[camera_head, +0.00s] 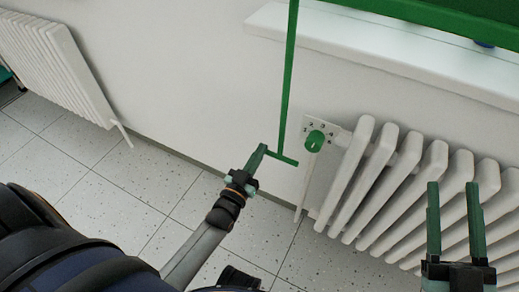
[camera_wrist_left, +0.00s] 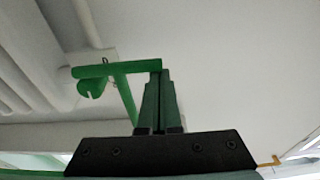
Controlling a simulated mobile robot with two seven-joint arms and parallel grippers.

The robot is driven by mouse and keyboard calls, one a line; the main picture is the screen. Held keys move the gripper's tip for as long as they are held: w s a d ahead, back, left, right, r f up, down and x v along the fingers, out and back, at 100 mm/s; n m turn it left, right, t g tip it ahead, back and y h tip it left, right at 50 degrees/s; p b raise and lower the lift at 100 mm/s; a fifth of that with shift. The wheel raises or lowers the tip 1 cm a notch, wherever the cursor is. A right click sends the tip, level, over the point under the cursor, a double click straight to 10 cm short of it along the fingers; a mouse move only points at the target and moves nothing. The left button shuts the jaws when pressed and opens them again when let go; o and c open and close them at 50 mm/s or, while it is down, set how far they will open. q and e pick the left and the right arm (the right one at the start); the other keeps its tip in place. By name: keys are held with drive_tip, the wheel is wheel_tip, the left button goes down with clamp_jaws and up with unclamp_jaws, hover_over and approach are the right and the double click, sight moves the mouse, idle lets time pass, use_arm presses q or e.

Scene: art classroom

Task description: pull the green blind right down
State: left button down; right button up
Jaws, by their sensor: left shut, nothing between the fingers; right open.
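The green blind (camera_head: 440,10) shows only as a strip at the top right of the head view, above the window sill. A green pull rod (camera_head: 287,80) hangs down in front of the wall and ends in a short crossbar (camera_head: 283,159). My left gripper (camera_head: 261,150) is shut and empty at the crossbar's left end; I cannot tell if they touch. In the left wrist view the crossbar (camera_wrist_left: 115,67) meets the shut fingertips (camera_wrist_left: 157,80) from the left. My right gripper (camera_head: 454,190) is open and empty, in front of the radiator.
The knob (camera_wrist_left: 92,87) also shows in the left wrist view. Another radiator (camera_head: 60,70) is at far left. The wall between is clear.

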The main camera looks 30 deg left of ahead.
use_arm(q)
drive_tip(key=shift+f+b, duration=1.35)
drive_tip(key=shift+f, duration=1.1)
use_arm(e)
drive_tip(key=s+a+r+n+y, duration=0.1)
drive_tip(key=s+r+n+y, duration=0.4)
drive_tip(key=r+y, duration=0.1)
drive_tip(key=shift+s+t+y, duration=0.2)
drive_tip(key=shift+t+y, duration=0.2)
use_arm(q)
drive_tip(key=shift+f, duration=0.1)
wheel_tip(320, 180, up, 5)
drive_tip(key=p, duration=0.4)
drive_tip(key=s+f+p, duration=0.1)
drive_tip(key=s+f, duration=0.1)
drive_tip(key=s, duration=0.7)
use_arm(e)
drive_tip(key=w+f+m+g+h, duration=0.1)
drive_tip(key=w+f+m+h, duration=0.1)
drive_tip(key=f, duration=0.3)
drive_tip(key=w+d+f+m+g+h, duration=0.1)
drive_tip(key=w+f+m+g+h, duration=0.1)
drive_tip(key=f+m+h, duration=0.1)
drive_tip(key=w+d+f+m+g+h, duration=0.1)
drive_tip(key=w+f+m+h, duration=0.1)
drive_tip(key=f+h, duration=0.3)
drive_tip(key=shift+w+f+m+g, duration=0.25)
drive_tip(key=shift+f+m+g, duration=0.05)
drive_tip(key=shift+f, duration=1.1)
drive_tip(key=shift+d, duration=0.1)
